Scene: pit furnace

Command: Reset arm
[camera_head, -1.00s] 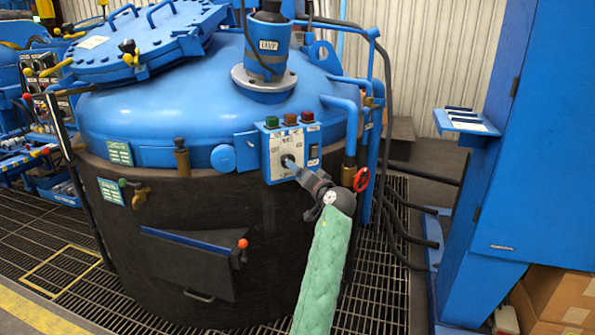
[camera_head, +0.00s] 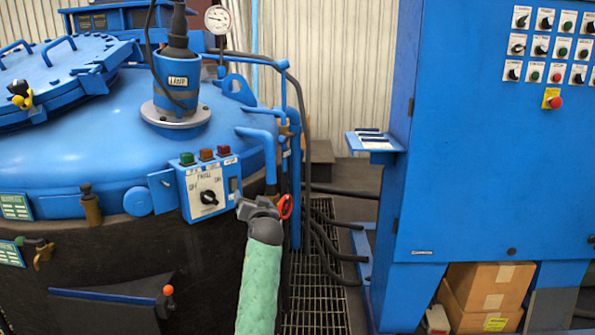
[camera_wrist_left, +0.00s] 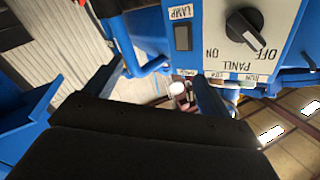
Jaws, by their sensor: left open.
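My left gripper (camera_head: 240,209) is dark grey, at the end of a green-sleeved arm that rises from the bottom of the head view. It is open and empty, just right of and below the black knob (camera_head: 209,197) on the furnace's small white control panel (camera_head: 205,183). A gap shows between gripper and knob. The knob also shows in the left wrist view (camera_wrist_left: 244,25), on the upside-down panel marked OFF, PANEL and ON. A dark part of my gripper fills the bottom of that view. My right gripper is not in view.
The blue-topped furnace (camera_head: 100,160) fills the left. A red valve handle (camera_head: 285,206) and blue pipes (camera_head: 296,180) stand close right of my gripper. Black hoses (camera_head: 320,240) lie behind. A tall blue cabinet (camera_head: 480,160) fills the right, with cardboard boxes (camera_head: 487,290) below. Grating floor shows between.

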